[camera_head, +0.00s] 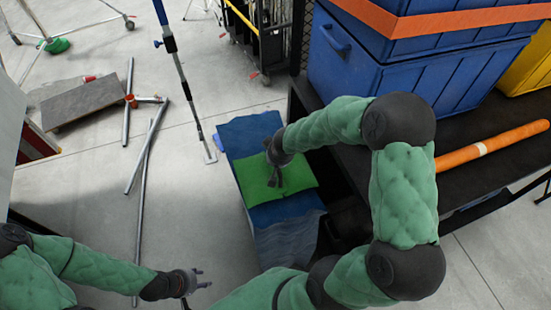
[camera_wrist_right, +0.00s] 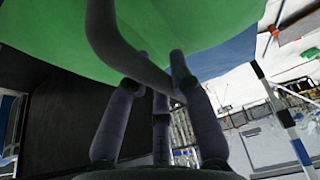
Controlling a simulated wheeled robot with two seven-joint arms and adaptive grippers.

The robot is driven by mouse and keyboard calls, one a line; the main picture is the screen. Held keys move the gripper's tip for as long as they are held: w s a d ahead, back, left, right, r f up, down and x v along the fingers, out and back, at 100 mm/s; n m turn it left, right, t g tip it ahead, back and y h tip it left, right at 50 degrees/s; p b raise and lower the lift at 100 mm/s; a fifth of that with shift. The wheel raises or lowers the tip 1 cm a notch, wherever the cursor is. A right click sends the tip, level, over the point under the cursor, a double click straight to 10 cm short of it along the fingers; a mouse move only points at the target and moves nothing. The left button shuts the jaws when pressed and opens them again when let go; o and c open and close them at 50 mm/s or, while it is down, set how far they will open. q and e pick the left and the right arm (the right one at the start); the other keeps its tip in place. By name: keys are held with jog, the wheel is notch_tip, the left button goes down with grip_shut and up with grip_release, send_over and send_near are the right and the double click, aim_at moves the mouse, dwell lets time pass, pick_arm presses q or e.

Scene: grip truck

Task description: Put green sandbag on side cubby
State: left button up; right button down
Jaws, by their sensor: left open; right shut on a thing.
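The green sandbag (camera_head: 302,188) is over blue material beside the dark shelf in the head view. My right gripper (camera_head: 276,176) is shut on it near its middle. In the right wrist view, the green sandbag (camera_wrist_right: 60,28) fills the top, and a dark strap runs between the fingers of my right gripper (camera_wrist_right: 160,85). I cannot tell whether the sandbag touches the blue material. The side cubby cannot be clearly made out; a dark opening (camera_head: 320,172) shows under the shelf edge. My left gripper (camera_head: 192,281) is open and empty over the floor at lower left.
Blue bags or cloth (camera_head: 247,130) lie beyond and below the sandbag. Blue crates (camera_head: 410,85) and an orange roll (camera_head: 492,145) sit on the dark shelf (camera_head: 456,128). A stand pole (camera_head: 183,80), metal tubes (camera_head: 142,200) and a dolly (camera_head: 83,104) occupy the floor.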

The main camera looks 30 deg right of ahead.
jog(key=shift+w+d+r, duration=0.1)
jog(key=shift+w+r, duration=0.05)
jog(key=shift+w, duration=0.05)
jog(key=c, duration=1.3)
grip_release()
jog(key=shift+s+f, duration=0.2)
jog(key=shift+o, duration=1.1)
